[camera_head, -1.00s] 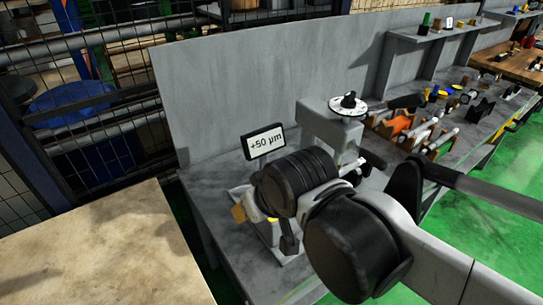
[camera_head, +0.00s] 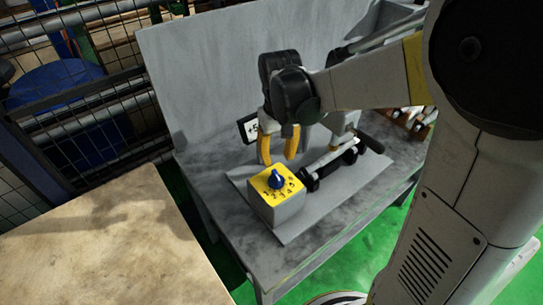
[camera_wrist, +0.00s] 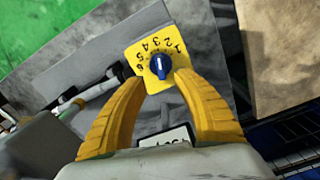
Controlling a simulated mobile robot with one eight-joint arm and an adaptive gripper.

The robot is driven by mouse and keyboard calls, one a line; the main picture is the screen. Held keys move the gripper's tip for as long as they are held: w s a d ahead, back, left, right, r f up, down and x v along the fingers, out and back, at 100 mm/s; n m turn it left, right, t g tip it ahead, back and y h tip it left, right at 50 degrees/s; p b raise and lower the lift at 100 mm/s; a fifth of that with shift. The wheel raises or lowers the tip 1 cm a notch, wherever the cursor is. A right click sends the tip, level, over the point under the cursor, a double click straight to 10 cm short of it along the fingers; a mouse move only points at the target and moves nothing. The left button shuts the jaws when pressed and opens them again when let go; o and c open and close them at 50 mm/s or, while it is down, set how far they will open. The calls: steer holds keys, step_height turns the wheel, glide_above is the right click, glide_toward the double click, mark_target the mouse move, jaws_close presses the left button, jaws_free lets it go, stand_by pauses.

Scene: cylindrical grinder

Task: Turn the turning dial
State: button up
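The turning dial is a blue knob (camera_head: 276,178) on the yellow numbered top (camera_head: 262,189) of a grey box on the bench. In the wrist view the knob (camera_wrist: 160,66) lies ahead of and between my yellow fingers, with digits around it. My gripper (camera_head: 279,160) is above and just behind the box in the head view. It also shows in the wrist view (camera_wrist: 158,78), with its fingers spread apart and nothing between them gripped. Whether a fingertip touches the box cannot be told.
The grinder's rod and clamps (camera_head: 335,160) stand right of the box. A display (camera_head: 249,128), partly hidden by my gripper, is behind it. A grey panel (camera_head: 205,70) backs the bench. A beige tabletop (camera_head: 110,245) is at the left front.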

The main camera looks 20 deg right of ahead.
mark_target(277, 176)
step_height(277, 176, down, 9)
steer(key=b, duration=0.2)
steer(key=shift+f+b, duration=0.1)
steer(key=shift+b, duration=0.3)
jaws_close()
